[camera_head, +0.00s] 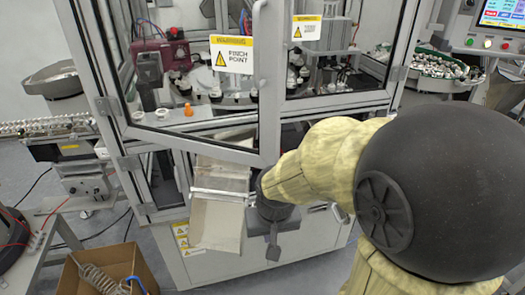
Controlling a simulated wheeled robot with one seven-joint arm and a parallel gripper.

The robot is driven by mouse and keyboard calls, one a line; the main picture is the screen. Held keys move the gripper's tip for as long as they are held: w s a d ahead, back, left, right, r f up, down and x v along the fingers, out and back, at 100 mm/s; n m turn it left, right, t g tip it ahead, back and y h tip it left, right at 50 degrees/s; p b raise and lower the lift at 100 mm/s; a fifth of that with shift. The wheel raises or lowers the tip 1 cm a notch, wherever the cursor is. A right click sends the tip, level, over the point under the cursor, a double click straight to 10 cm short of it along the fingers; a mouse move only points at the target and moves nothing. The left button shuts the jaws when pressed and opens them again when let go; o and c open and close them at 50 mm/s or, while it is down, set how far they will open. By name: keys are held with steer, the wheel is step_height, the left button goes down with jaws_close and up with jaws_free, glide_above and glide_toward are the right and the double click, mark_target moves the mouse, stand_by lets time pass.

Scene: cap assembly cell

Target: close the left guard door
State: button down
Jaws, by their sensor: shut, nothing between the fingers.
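The left guard door (266,85) is a clear pane in a grey metal frame with a yellow and white "pinch point" label. It hangs from hinges on the left post and stands open, its free right edge swung out toward me. My arm reaches in from the right. My dark gripper (273,250) points down, below and close to the lower right corner of the door. It is shut and empty. I cannot tell whether my wrist touches the door frame.
The right guard door (335,103) looks closed. A metal chute (218,205) hangs below the left door, just left of my gripper. A cardboard box (105,268) sits on the floor at the lower left. A control panel (500,15) is at the upper right.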

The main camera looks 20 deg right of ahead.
mark_target(263, 154)
steer(key=w+a+r+m+h+p, duration=0.1)
steer(key=w+r+m+p, duration=0.1)
steer(key=r, duration=1)
steer(key=w+a+r+m+t+h+p, duration=0.1)
steer(key=w+a+r+m, duration=0.1)
steer(key=r, duration=0.9)
steer(key=shift+w+r+m+p, duration=0.4)
steer(key=shift+w+m, duration=0.4)
steer(key=shift+m, duration=0.3)
steer(key=shift+f, duration=0.1)
steer(key=w+d+f+p, duration=0.1)
steer(key=w+f, duration=0.1)
steer(key=f, duration=0.1)
steer(key=w+d+f+p, duration=0.1)
steer(key=d+f, duration=0.1)
steer(key=f, duration=0.1)
steer(key=w+d+f+p, duration=0.1)
steer(key=w+f, duration=0.1)
steer(key=f, duration=0.1)
steer(key=shift+w+d, duration=0.2)
steer(key=shift+w, duration=0.15)
steer(key=shift+w+d+p, duration=0.2)
steer(key=shift+w+p, duration=0.05)
steer(key=shift+p, duration=0.05)
